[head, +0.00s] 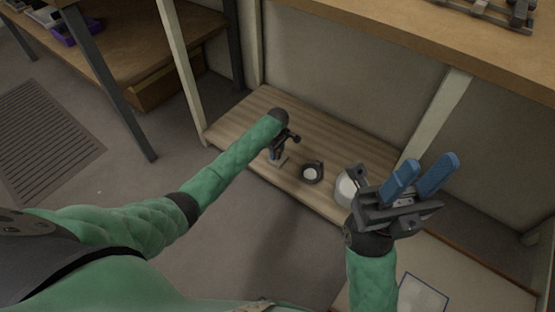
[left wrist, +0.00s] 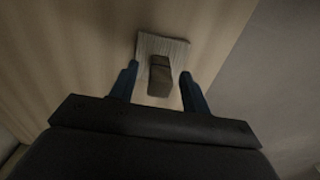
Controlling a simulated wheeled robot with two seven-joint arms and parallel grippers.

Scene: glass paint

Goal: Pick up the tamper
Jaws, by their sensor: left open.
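In the left wrist view, a small dark block-like object (left wrist: 160,76), which looks like the tamper, stands on a light, finely striped square piece (left wrist: 180,46). My left gripper (left wrist: 158,72) is open, with one blue finger on either side of the dark object and a gap to each. In the head view, my left gripper (head: 277,152) is low over the wooden shelf, and its hand and arm mostly hide the dark object. The light piece (head: 280,161) shows just below the fingers. My right gripper (head: 428,167) is raised, open and empty, its blue fingers apart.
On the wooden shelf (head: 235,122), a round dark ring-like item with a pale centre (head: 312,173) and a white container (head: 346,189) stand to the right. A pale post (head: 436,118) rises near my right gripper. A wooden tabletop (head: 400,35) is above.

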